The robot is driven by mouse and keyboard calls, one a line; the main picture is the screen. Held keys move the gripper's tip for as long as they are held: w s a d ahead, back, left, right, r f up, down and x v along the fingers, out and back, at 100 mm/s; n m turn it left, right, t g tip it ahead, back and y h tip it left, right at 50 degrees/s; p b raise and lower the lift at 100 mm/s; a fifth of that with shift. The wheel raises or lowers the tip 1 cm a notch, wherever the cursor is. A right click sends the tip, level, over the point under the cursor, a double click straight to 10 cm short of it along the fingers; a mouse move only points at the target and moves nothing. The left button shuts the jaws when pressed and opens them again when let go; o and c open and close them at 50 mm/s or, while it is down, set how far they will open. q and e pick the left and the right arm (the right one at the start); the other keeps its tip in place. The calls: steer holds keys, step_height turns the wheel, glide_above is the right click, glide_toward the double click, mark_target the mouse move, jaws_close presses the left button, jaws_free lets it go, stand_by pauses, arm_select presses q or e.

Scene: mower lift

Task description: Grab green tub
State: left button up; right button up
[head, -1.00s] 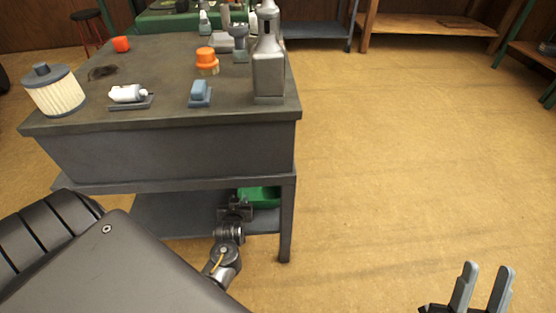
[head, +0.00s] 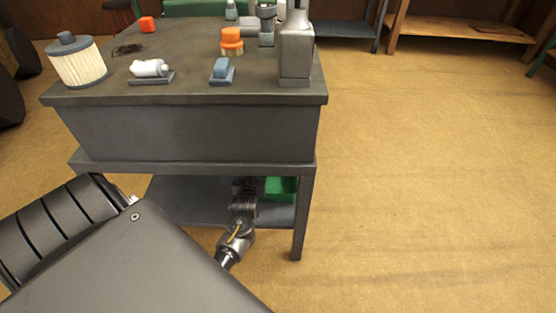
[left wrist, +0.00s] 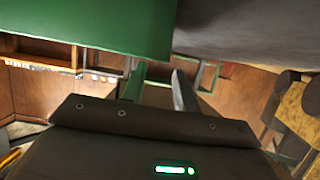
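The green tub (head: 281,188) sits on the lower shelf of the workbench, partly hidden by the bench and my left arm. My left gripper (head: 244,186) reaches under the bench top, just left of the tub; its fingers are hard to make out in the head view. In the left wrist view, the tub's green side (left wrist: 90,25) fills the upper left, close to the fingertips. The left gripper's two fingers (left wrist: 160,80) stand apart with nothing seen held between them. My right gripper is out of view.
The grey workbench (head: 190,135) has a front leg (head: 303,220) right of the tub. On its top are a filter (head: 76,62), a metal bottle (head: 296,50), an orange-capped jar (head: 231,40) and small parts. The floor to the right (head: 430,170) is clear.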

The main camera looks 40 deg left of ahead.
arm_select(q)
steer(key=b+x, duration=0.1)
steer(key=x, duration=0.1)
steer(key=b+x, duration=0.1)
steer(key=x, duration=0.1)
steer(key=shift+d+f, duration=0.15)
steer(key=shift+f, duration=0.15)
steer(key=shift+w+a, duration=0.2)
steer(key=shift+w, duration=0.1)
jaws_close()
steer(key=shift+r, duration=0.1)
